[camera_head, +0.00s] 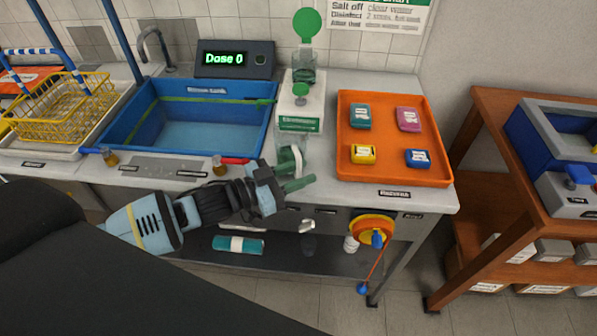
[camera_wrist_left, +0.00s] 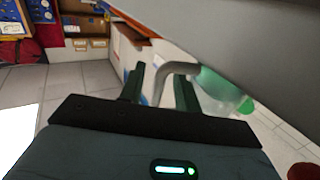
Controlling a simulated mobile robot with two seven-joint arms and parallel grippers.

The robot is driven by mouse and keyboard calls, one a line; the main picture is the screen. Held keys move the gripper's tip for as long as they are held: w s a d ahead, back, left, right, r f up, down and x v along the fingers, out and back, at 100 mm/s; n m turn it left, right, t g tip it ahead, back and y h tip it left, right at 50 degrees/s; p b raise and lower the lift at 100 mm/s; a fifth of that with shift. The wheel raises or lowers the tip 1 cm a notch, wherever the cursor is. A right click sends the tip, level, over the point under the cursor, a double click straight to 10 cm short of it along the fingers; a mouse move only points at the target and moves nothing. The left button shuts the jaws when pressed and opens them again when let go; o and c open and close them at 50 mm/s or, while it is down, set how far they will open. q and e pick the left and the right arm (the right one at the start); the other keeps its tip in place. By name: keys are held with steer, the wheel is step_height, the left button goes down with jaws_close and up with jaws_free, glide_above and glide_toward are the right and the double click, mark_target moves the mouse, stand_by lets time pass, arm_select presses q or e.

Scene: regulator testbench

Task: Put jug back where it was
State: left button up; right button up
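The jug (camera_head: 291,158) is a clear vessel with a green band, at the bench's front edge below the white dispenser block (camera_head: 301,108). My left gripper (camera_head: 296,174) is right at it and partly covers it. In the left wrist view the jug (camera_wrist_left: 218,88) shows as a pale green body with a grey curved handle. The handle reaches between the two dark fingers of my left gripper (camera_wrist_left: 160,92). Gaps show beside the handle, so the fingers look open around it. The jug's base is hard to make out. My right gripper is not in view.
A blue sink basin (camera_head: 205,118) lies left of the dispenser. An orange tray (camera_head: 392,139) with several coloured blocks lies to the right. A display (camera_head: 234,58) reads "Dose 0". A wooden side table (camera_head: 497,115) stands at the right.

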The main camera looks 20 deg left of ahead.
arm_select(q)
steer(key=shift+r, duration=0.15)
steer(key=v, duration=1.2)
stand_by(0.3)
steer(key=s+d+f+n+g+y, duration=0.1)
steer(key=s+d+f+n+y, duration=0.15)
steer(key=s+f, duration=0.5)
steer(key=s+d+f+n+y, duration=0.1)
steer(key=s+f+n+y, duration=0.25)
steer(key=f, duration=0.65)
steer(key=s+d+f+g+y, duration=0.1)
steer(key=s+f, duration=0.3)
steer(key=s, duration=0.4)
steer(key=s+d+f+n+g+y, duration=0.1)
steer(key=s+f+g+y, duration=0.2)
steer(key=s, duration=0.5)
steer(key=shift+f+g, duration=0.4)
steer(key=shift+f, duration=0.35)
